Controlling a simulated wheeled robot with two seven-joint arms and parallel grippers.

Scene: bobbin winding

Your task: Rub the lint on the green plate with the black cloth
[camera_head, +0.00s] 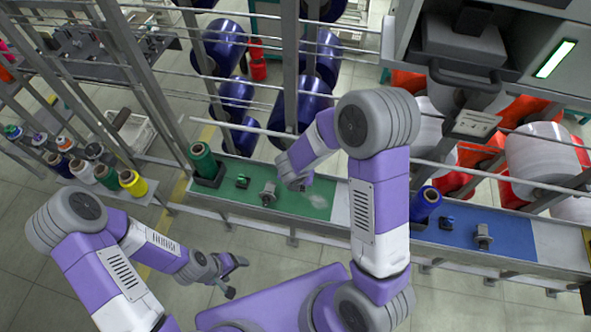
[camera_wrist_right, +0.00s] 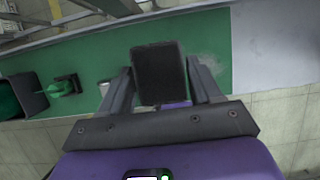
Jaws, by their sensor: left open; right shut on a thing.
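The green plate (camera_head: 228,188) lies on the long rail in front of the frame. A pale, fuzzy patch of lint (camera_head: 318,201) lies near its right end, and it also shows in the right wrist view (camera_wrist_right: 209,61). My right gripper (camera_wrist_right: 161,80) is shut on the black cloth (camera_wrist_right: 159,66), a dark block between its fingers. It is over the green plate, with the lint just right of the cloth in the wrist view. Whether the cloth touches the plate I cannot tell. My left gripper (camera_head: 238,277) is open and empty, in front of the rail.
A green spool (camera_head: 203,160) and small metal fittings (camera_head: 268,192) stand on the plate left of my right gripper. A blue plate (camera_head: 470,228) with a blue spool (camera_head: 427,203) lies further right. Thin horizontal bars cross behind the rail. Floor in front is clear.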

